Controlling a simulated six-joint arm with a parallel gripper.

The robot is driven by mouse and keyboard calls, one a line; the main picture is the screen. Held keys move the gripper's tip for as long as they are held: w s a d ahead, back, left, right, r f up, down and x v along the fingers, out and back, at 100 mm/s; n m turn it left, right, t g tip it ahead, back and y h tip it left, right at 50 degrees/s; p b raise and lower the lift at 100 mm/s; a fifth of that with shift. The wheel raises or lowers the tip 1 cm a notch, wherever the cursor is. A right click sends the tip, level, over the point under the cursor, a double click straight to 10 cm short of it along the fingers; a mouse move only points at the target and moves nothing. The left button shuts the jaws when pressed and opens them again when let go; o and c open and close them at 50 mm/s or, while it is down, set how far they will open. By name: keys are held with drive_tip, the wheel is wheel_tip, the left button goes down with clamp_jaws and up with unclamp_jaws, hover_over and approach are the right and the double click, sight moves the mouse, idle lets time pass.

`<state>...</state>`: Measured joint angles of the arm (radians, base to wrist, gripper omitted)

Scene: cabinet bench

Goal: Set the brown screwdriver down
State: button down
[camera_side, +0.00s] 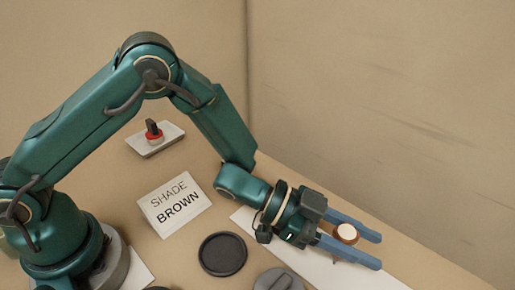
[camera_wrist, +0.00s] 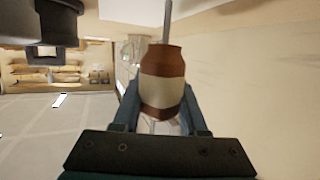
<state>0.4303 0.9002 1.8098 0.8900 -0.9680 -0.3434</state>
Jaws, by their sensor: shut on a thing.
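The brown screwdriver (camera_wrist: 162,88) has a brown handle with a wide cream band and a thin metal shaft. My gripper (camera_wrist: 162,118) is shut on the handle, and the shaft points to the top of the wrist view. In the side view, my gripper (camera_side: 362,250) with its blue fingers is at the lower right, over a pale strip (camera_side: 248,218). The screwdriver's round brown and cream end (camera_side: 347,233) shows between the fingers. The rest of the tool is hidden there, and I cannot tell whether it touches the strip.
A card (camera_side: 174,203) reading "SHADE BROWN" stands left of my gripper. A dark round dish (camera_side: 222,254) and a grey round piece (camera_side: 279,281) lie in front of it. A red and black switch (camera_side: 154,134) sits on a plate farther back. Walls rise behind the bench.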

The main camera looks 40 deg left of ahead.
drive_tip(key=shift+f, duration=0.3)
drive_tip(key=shift+c, duration=2.2)
unclamp_jaws()
